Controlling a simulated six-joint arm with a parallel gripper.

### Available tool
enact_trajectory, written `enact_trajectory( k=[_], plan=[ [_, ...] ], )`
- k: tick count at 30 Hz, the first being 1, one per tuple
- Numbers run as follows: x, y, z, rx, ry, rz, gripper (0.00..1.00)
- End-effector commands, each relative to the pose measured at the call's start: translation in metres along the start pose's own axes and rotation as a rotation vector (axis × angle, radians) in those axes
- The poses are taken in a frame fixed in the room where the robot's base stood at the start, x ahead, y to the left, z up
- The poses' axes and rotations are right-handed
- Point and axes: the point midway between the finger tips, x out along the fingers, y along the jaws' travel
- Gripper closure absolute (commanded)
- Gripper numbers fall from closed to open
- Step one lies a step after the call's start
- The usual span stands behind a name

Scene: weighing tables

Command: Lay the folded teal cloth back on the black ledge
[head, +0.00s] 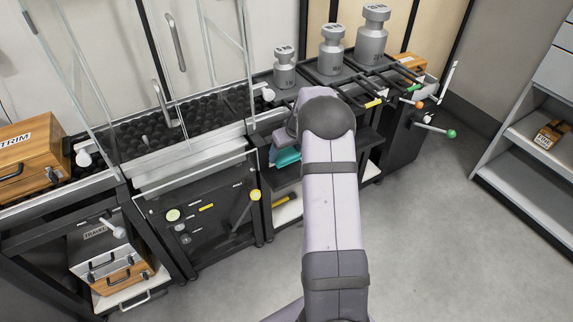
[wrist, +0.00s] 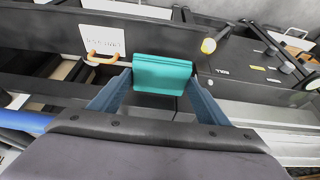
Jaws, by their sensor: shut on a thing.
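The folded teal cloth (wrist: 162,74) is held between the two fingers of my gripper (wrist: 160,82) in the wrist view. In the head view a small part of the cloth (head: 287,157) shows just left of my arm, below my gripper (head: 284,140), in front of the dark weighing table. The rest of it is hidden by my wrist and arm. A black ledge (head: 368,139) shows right of my arm, below the table top. Whether the cloth touches any surface beneath it cannot be told.
Several metal weights, one of them the large one (head: 371,42), stand on the table behind my arm. Levers with coloured knobs, such as a green one (head: 451,133), stick out at right. A glass-sided bench with a yellow knob (head: 255,195) is at left.

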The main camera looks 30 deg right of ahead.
Motion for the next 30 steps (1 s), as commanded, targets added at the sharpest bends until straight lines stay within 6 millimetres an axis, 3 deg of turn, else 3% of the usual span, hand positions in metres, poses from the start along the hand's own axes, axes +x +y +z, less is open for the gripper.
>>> enact_trajectory(
  k=[1,4,14,23,30],
  plan=[
    [0.012,-0.003,0.008,0.001,-0.009,-0.005,0.48],
    [0.021,-0.003,0.012,0.001,-0.006,-0.004,0.48],
    [0.029,-0.003,0.015,0.000,-0.004,-0.003,0.48],
    [0.059,-0.002,0.027,0.000,-0.005,-0.002,0.48],
    [0.064,0.001,0.026,0.000,-0.003,-0.002,0.48]
  ],
)
